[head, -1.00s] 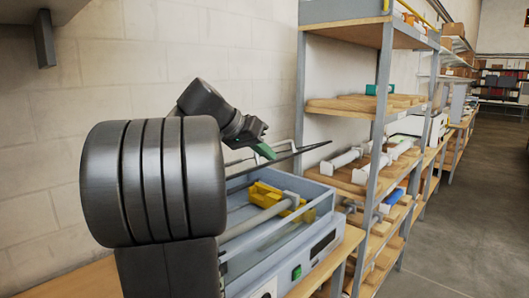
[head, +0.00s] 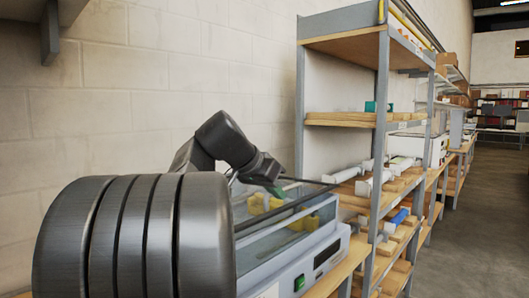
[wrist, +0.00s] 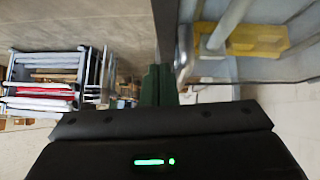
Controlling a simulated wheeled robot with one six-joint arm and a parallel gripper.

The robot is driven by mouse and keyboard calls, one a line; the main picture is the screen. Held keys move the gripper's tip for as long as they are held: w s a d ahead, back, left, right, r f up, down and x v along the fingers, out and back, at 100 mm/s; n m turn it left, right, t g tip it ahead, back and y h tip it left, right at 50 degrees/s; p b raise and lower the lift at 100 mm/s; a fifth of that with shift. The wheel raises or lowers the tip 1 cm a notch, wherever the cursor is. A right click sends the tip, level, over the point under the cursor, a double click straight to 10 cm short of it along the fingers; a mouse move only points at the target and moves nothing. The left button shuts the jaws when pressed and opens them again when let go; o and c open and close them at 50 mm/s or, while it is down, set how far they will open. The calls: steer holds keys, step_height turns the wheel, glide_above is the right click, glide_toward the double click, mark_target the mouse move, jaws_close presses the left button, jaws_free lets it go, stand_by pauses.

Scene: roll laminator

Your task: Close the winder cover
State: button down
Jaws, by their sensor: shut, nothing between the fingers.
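The laminator (head: 322,268) is a light grey machine on a wooden bench. Its winder cover (head: 292,207) is a clear panel with a dark edge, lying low over the winder bay at a shallow tilt. I cannot tell whether it is fully seated. A yellow part (head: 258,205) shows behind it. My gripper (head: 274,191) is shut and empty, with green fingertips at the cover's far dark edge; I cannot tell if they touch it. In the wrist view the green fingers (wrist: 158,86) are together, beside the machine's grey frame (wrist: 185,48) and the yellow part.
A metal rack (head: 381,140) with wooden shelves holding white rolls (head: 367,186) stands just right of the machine. A white wall (head: 150,90) is close behind my arm. Open floor (head: 455,235) lies at the right.

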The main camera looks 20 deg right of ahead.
steer(key=shift+r, duration=0.1)
stand_by(0.3)
steer(key=p+v, duration=0.1)
steer(key=v, duration=1.2)
steer(key=shift+s+a+r, duration=0.2)
steer(key=shift+a, duration=0.1)
steer(key=shift+d+f, duration=0.1)
steer(key=b+x, duration=0.1)
steer(key=x, duration=1.2)
steer(key=shift+w, duration=0.1)
steer(key=shift+w+d+f, duration=0.1)
steer(key=shift+w+d, duration=0.05)
steer(key=shift+d, duration=0.15)
steer(key=shift+w+a+r+p, duration=0.1)
steer(key=shift+a+r+p, duration=0.05)
steer(key=shift+r+p, duration=0.5)
steer(key=shift+f, duration=0.25)
